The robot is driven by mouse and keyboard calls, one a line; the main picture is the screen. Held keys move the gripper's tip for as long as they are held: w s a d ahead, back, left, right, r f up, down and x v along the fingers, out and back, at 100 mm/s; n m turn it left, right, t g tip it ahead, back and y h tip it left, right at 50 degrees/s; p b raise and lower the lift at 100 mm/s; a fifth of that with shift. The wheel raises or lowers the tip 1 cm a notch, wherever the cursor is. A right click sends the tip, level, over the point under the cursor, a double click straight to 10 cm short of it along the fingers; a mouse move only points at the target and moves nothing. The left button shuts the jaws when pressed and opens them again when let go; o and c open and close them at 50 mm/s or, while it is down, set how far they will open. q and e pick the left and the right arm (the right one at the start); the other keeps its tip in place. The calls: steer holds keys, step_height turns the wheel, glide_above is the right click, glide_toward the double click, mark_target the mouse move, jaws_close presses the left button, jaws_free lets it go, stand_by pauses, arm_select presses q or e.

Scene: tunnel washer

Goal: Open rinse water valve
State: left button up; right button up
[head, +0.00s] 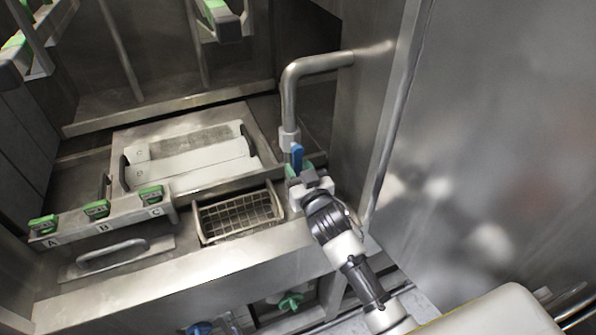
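A steel pipe (291,95) comes out of the wall on the right and bends down to a valve with a blue lever handle (297,157). The blue lever stands upright, roughly in line with the pipe. My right gripper (301,178) is at the valve, just below the blue lever. Its fingers are small and partly hidden by the wrist, so I cannot tell whether they are shut on the lever. Lower down are a green valve handle (291,301) and a blue one (199,328) under the front ledge. My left gripper is out of view.
A wire basket (238,215) sits left of my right gripper. Green-handled levers marked A, B and C (96,209) stand on a ledge at left, above a bar handle (112,253). A white two-handled panel (190,160) lies behind. A large steel wall (490,150) closes off the right.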

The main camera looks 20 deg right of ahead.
steer(key=shift+o, duration=1.1)
steer(key=shift+f, duration=0.1)
steer(key=shift+s+f, duration=0.1)
steer(key=shift+s, duration=0.05)
steer(key=s+b, duration=0.2)
steer(key=s, duration=0.8)
steer(key=shift+s+d+b, duration=0.15)
steer(key=shift+s+b, duration=0.05)
steer(key=shift+b, duration=0.2)
